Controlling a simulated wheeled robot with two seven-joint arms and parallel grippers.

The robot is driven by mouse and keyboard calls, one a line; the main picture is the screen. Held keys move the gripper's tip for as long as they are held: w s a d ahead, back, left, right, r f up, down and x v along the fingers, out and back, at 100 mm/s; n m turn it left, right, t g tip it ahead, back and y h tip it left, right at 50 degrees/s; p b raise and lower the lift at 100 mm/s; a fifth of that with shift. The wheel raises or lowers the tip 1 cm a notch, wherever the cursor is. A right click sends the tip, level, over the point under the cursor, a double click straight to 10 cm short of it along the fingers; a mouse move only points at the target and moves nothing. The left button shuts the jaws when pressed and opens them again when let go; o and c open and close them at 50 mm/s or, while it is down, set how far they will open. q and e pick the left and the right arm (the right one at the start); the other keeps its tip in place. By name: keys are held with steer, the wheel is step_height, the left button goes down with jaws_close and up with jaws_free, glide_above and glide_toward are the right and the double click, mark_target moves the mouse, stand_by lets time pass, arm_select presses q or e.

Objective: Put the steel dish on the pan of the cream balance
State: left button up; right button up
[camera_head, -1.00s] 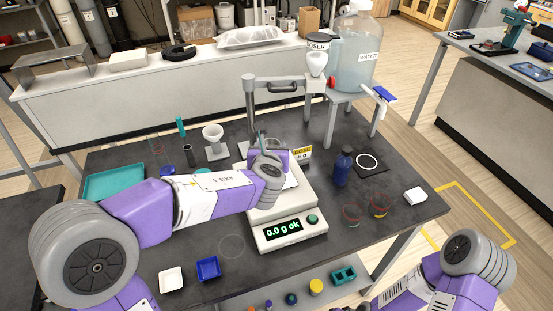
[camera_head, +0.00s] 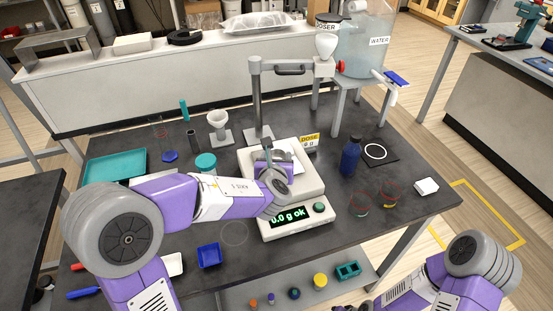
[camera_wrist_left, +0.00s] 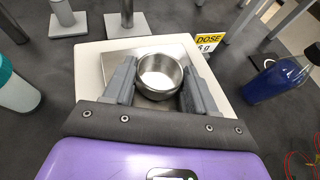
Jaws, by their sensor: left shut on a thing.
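The cream balance (camera_head: 297,222) stands mid-table with its square steel pan (camera_wrist_left: 113,64) behind the display. The display reads 0.0 g ok, its left edge covered by my wrist. My left gripper (camera_wrist_left: 160,82) is shut on the round steel dish (camera_wrist_left: 160,68), one finger on each side of the rim. In the left wrist view the dish appears over the pan; I cannot tell whether it touches. In the head view my left gripper (camera_head: 268,160) is over the balance and my wrist hides most of the dish. My right arm is at the lower right, its gripper out of view.
A yellow DOSE sign (camera_head: 309,140) stands beside the balance, with a blue bottle (camera_head: 350,157) to its right. A post with a doser arm (camera_head: 257,95) rises behind. A teal tray (camera_head: 115,167) lies at the left.

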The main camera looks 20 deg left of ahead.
arm_select(q)
steer(key=shift+f, duration=0.15)
steer(key=o, duration=1)
steer(key=shift+o, duration=0.2)
steer(key=shift+r, duration=0.2)
steer(key=p+v, duration=0.2)
steer(key=v, duration=0.9)
steer(key=shift+w+r, duration=0.1)
steer(key=shift+r, duration=0.05)
steer(key=shift+s+d+r+p, duration=0.1)
steer(key=shift+s+p, duration=0.2)
steer(key=shift+s, duration=0.25)
steer(key=shift+r, duration=0.1)
